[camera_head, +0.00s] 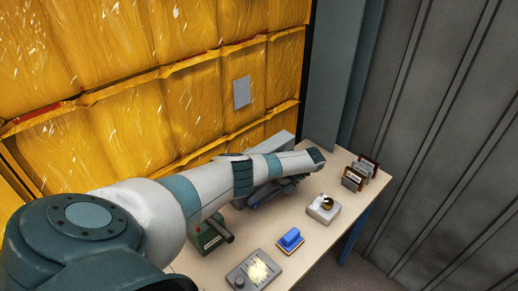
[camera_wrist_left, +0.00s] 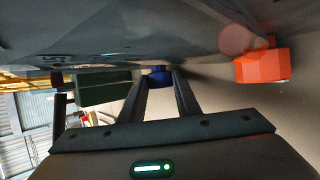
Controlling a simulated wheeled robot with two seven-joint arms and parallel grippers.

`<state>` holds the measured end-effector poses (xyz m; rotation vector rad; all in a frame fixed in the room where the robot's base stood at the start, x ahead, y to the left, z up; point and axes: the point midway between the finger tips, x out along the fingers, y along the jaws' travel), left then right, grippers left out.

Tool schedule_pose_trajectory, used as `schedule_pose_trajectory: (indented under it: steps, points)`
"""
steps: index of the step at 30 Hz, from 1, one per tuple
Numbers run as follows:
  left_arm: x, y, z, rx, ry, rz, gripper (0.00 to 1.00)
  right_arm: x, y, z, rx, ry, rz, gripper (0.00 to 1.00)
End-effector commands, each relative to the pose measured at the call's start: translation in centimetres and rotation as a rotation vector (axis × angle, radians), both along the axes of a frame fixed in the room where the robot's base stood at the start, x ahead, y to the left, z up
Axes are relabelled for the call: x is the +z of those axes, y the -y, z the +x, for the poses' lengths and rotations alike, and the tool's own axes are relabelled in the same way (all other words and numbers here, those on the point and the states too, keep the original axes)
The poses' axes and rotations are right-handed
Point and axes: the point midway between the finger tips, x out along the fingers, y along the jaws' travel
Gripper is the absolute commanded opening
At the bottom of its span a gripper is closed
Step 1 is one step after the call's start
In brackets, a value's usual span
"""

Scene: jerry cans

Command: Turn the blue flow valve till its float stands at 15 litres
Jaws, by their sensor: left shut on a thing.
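The blue flow valve (camera_wrist_left: 157,77) shows in the left wrist view as a small blue knob on the underside or face of a large grey body (camera_wrist_left: 130,35). My left gripper (camera_wrist_left: 159,84) has its two dark fingers closed on either side of the knob. In the head view my left arm stretches across the table and covers the valve. A grey housing (camera_head: 283,140) shows behind the arm. No float or litre scale can be made out in either view. My right gripper is in neither view.
A green box (camera_head: 207,237) stands beside my arm; a green block (camera_wrist_left: 105,87) and an orange block (camera_wrist_left: 262,66) flank the fingers. A blue-topped item (camera_head: 290,238), a grey tray (camera_head: 255,271), a white device (camera_head: 323,208) and upright cards (camera_head: 359,174) are on the table (camera_head: 300,265).

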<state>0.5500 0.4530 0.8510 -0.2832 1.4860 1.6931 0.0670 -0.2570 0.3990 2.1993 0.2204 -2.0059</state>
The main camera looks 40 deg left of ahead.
Motion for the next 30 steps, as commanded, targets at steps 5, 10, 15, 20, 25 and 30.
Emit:
schedule_pose_trajectory:
  steps: [5,10,15,20,25,30]
  points:
    - [-0.03,-0.01,-0.01,-0.001,-0.002,0.001,0.07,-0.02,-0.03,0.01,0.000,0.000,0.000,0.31]
    - [-0.04,-0.02,-0.01,0.000,-0.001,0.001,0.07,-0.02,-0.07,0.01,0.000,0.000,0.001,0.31]
    - [-0.07,-0.02,0.00,-0.001,0.000,0.001,0.48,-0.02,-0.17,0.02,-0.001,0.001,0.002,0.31]
    - [-0.11,0.01,0.02,-0.001,0.001,0.000,0.48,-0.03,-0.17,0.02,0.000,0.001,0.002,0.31]
    - [-0.15,0.03,0.02,-0.002,0.001,-0.001,0.48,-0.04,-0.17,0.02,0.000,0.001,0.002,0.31]
    - [-0.17,0.05,0.02,-0.002,0.002,-0.001,0.48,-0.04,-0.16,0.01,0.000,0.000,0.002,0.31]
